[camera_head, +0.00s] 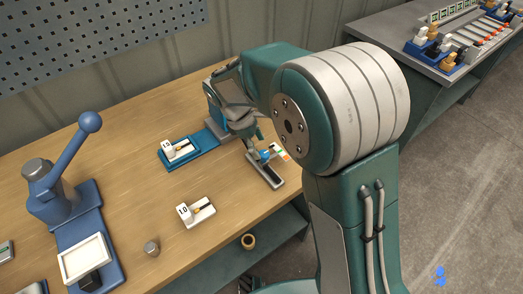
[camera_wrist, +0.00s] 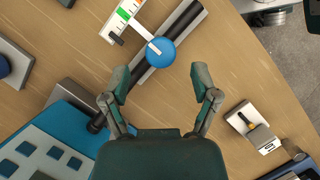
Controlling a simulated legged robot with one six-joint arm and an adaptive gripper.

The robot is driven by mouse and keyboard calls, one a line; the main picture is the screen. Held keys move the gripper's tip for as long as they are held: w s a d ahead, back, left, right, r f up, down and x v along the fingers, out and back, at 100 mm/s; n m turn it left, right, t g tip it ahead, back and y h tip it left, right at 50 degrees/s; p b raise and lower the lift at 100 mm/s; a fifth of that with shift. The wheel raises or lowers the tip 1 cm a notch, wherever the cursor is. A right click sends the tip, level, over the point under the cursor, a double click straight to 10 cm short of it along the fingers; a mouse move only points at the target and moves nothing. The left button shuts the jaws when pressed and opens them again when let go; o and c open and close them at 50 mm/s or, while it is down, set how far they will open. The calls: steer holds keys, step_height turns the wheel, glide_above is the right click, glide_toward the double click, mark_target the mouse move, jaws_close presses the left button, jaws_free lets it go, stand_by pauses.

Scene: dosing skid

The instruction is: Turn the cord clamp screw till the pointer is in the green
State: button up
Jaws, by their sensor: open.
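The cord clamp screw has a round blue knob (camera_wrist: 161,53), seen in the wrist view just beyond my fingertips. It also shows in the head view (camera_head: 265,155). A black cord (camera_wrist: 185,22) runs slantwise beneath it. A white pointer (camera_wrist: 141,31) reaches from the knob up-left to a scale (camera_wrist: 112,27) with green, orange-red and white parts. The pointer's tip is near the coloured end; I cannot tell exactly which band it marks. My gripper (camera_wrist: 160,78) is open and empty, its fingers apart on the near side of the knob, not visibly touching it.
A blue device (camera_head: 216,122) stands close beside my gripper. A blue tray with a small block (camera_head: 179,151) and a white block marked 10 (camera_head: 196,212) lie on the wooden bench. A blue lever press (camera_head: 70,200) stands at the left. The bench edge is close to the clamp.

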mark_target(263, 153)
steer(key=shift+x, duration=1.2)
steer(key=shift+d+f, duration=0.15)
steer(key=shift+f, duration=0.1)
steer(key=shift+a, duration=0.2)
steer(key=shift+d, duration=0.1)
jaws_close()
steer(key=shift+m, duration=0.3)
